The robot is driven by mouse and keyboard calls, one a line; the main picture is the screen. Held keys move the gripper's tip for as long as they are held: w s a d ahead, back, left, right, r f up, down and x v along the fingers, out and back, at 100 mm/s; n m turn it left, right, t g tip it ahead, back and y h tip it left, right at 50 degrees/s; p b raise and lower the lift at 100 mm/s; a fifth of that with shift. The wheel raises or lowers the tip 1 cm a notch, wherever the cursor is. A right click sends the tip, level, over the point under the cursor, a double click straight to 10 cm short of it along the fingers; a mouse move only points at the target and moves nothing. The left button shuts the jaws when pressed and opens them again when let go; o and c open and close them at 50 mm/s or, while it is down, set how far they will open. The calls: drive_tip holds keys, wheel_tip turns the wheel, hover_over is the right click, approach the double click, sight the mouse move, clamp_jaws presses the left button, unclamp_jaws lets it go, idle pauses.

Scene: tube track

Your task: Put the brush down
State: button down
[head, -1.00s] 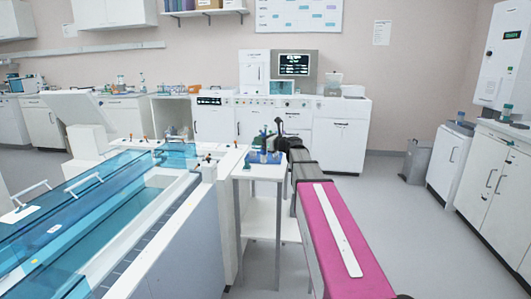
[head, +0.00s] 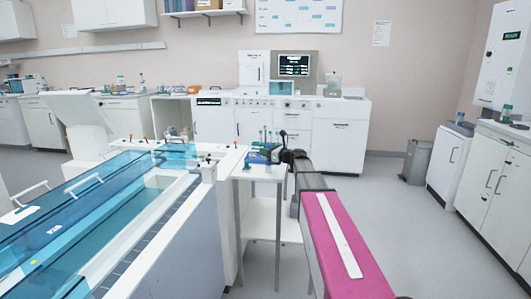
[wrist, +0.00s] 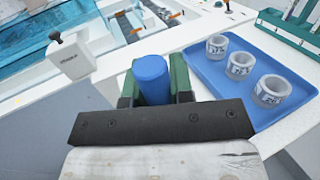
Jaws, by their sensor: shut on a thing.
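The brush (wrist: 152,72) shows in the wrist view only as a blue rounded handle end; the rest of it is hidden below my gripper. My gripper (wrist: 154,84) has its green fingers on either side of the handle and is shut on it. In the wrist view the brush is left of a blue tray (wrist: 226,98), beside the white top of the bench. In the head view my gripper is near the small white stand, and the brush is too small to make out.
The tray holds three labelled cups (wrist: 239,65). A green rack (wrist: 290,27) stands beyond it. A pale labelled block (wrist: 70,57) is at left.

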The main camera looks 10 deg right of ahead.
drive_tip(key=shift+f, duration=0.15)
drive_tip(key=c, duration=1)
unclamp_jaws()
drive_tip(key=shift+s+d, duration=0.15)
drive_tip(key=shift+s, duration=0.05)
drive_tip(key=v, duration=1.1)
drive_tip(key=shift+s+d, duration=0.2)
